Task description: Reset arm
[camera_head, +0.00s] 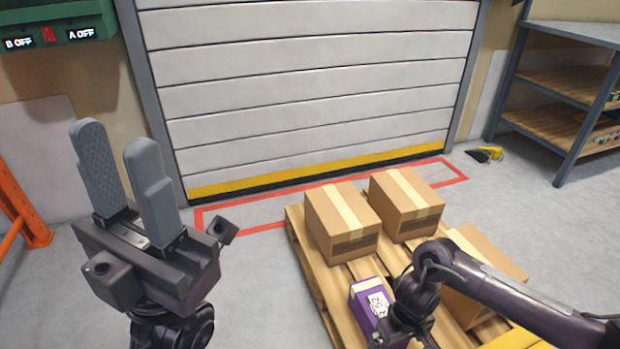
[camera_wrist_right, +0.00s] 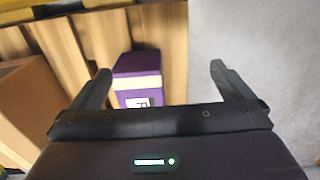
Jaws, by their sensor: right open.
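My left gripper (camera_head: 116,139) stands upright at the left of the head view, its two grey fingers apart with nothing between them. My right arm comes in from the right over the pallet (camera_head: 318,287); its gripper is hardly visible in the head view. In the right wrist view my right gripper (camera_wrist_right: 160,72) is open. A purple box (camera_head: 366,300) with a white label sits on the pallet beside my right arm. The purple box (camera_wrist_right: 138,65) also shows between the right fingers in the wrist view, with no visible contact.
Two brown cartons, left (camera_head: 341,224) and right (camera_head: 405,205), stand on the pallet's far side. Another carton (camera_head: 480,262) is partly behind my right arm. A shelf rack (camera_head: 565,85) stands at right. A closed shutter (camera_head: 310,85) is behind. Floor between left gripper and pallet is clear.

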